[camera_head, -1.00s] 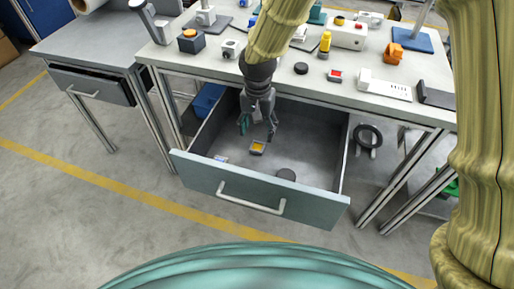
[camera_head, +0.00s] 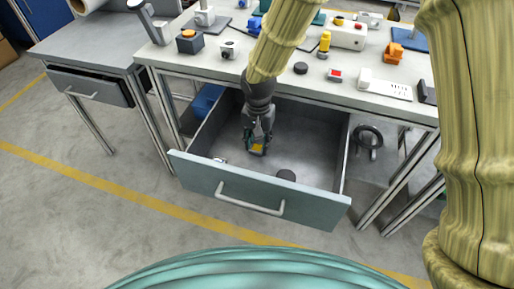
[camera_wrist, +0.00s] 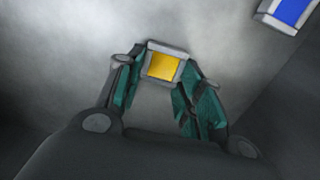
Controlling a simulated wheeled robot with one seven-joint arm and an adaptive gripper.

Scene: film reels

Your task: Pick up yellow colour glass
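The yellow glass is a small square yellow pane in a grey frame (camera_wrist: 163,66), lying on the drawer floor. In the head view the yellow glass (camera_head: 257,148) shows low between my fingertips. My gripper (camera_head: 256,143) is down inside the open drawer (camera_head: 312,150). In the wrist view the teal fingers of my gripper (camera_wrist: 160,85) stand apart, one on each side of the framed yellow glass. The left finger is very close to the frame; I cannot tell whether either finger touches it.
A framed blue glass (camera_wrist: 290,12) lies in the drawer, upper right in the wrist view. The drawer's walls surround my gripper. The bench top (camera_head: 290,55) above holds several items.

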